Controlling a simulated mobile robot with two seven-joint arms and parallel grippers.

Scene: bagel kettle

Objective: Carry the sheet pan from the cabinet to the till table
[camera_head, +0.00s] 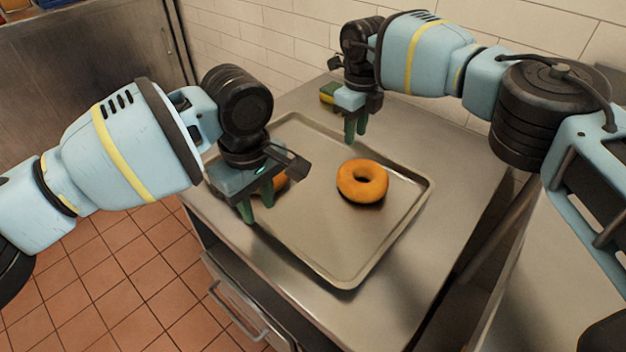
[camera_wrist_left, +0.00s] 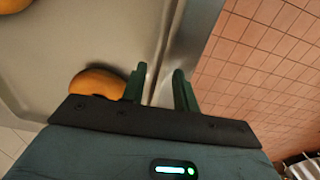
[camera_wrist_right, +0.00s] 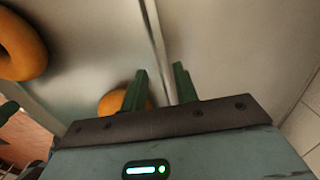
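The grey metal sheet pan (camera_head: 325,235) lies flat on the steel cabinet top (camera_head: 420,135). One orange bagel (camera_head: 362,181) sits on its right half. A second bagel (camera_head: 281,184) is partly hidden behind my left gripper. My left gripper (camera_head: 258,204) is over the pan's left edge, its fingers apart. In the left wrist view the pan rim (camera_wrist_left: 160,62) runs between those fingers (camera_wrist_left: 159,86). My right gripper (camera_head: 356,127) is at the pan's far edge, fingers apart. In the right wrist view the rim (camera_wrist_right: 158,40) passes between its fingers (camera_wrist_right: 161,84). Contact with the rim cannot be told.
A yellow-green sponge (camera_head: 328,94) lies at the back of the cabinet top, near my right gripper. A tiled wall (camera_head: 270,35) stands behind. The cabinet's drawer handle (camera_head: 238,312) sticks out in front. Red floor tiles (camera_head: 125,270) are clear at left.

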